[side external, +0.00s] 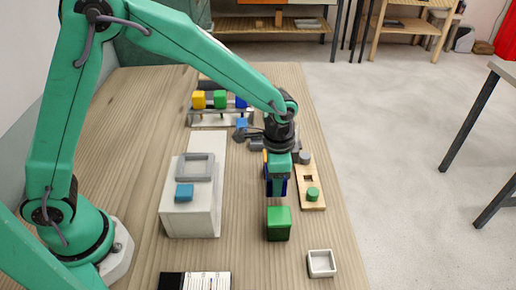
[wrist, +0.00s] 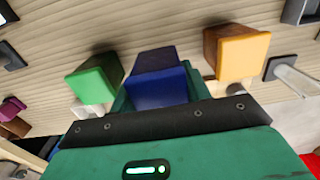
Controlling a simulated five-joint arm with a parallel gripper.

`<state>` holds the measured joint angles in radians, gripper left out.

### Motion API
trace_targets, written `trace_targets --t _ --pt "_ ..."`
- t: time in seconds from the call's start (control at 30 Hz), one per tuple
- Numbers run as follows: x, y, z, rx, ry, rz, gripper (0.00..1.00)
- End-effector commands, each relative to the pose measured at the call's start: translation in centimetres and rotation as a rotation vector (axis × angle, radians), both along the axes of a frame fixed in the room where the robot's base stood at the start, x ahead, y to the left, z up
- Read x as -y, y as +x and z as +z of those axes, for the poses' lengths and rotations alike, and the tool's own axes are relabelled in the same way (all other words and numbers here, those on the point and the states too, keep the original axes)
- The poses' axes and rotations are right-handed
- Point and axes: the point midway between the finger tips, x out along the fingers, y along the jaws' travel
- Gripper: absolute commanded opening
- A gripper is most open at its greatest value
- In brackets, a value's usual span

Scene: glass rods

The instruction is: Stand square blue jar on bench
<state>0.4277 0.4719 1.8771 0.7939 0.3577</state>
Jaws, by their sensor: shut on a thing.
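My gripper (side external: 277,178) points down over the bench (side external: 140,140) and is shut on a dark blue square jar (side external: 284,187). In the wrist view the blue jar (wrist: 157,90) shows between the jaws. The jar looks upright, low over the bench or on it; I cannot tell whether its base touches. The fingers hide much of it in the side view.
A green block (side external: 279,224) stands nearer the camera, and an orange-yellow block (wrist: 243,55) flanks the jar. A rack (side external: 222,119) holds yellow, green and blue blocks behind. A pale box (side external: 191,218), wooden board (side external: 314,203) and small white tray (side external: 321,263) stand around.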

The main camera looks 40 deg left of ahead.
Motion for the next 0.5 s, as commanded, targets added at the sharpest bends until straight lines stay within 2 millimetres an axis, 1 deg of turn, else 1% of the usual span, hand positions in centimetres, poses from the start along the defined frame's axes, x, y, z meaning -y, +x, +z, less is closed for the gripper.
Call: trace_targets --t 0.13,0.23,0.5 --pt "0.0 0.0 -0.1 0.002 -0.001 0.000 0.18" --pt "0.0 0.0 -0.7 0.001 -0.001 0.000 0.18" --pt "0.0 0.0 -3.5 0.000 0.000 0.000 0.18"
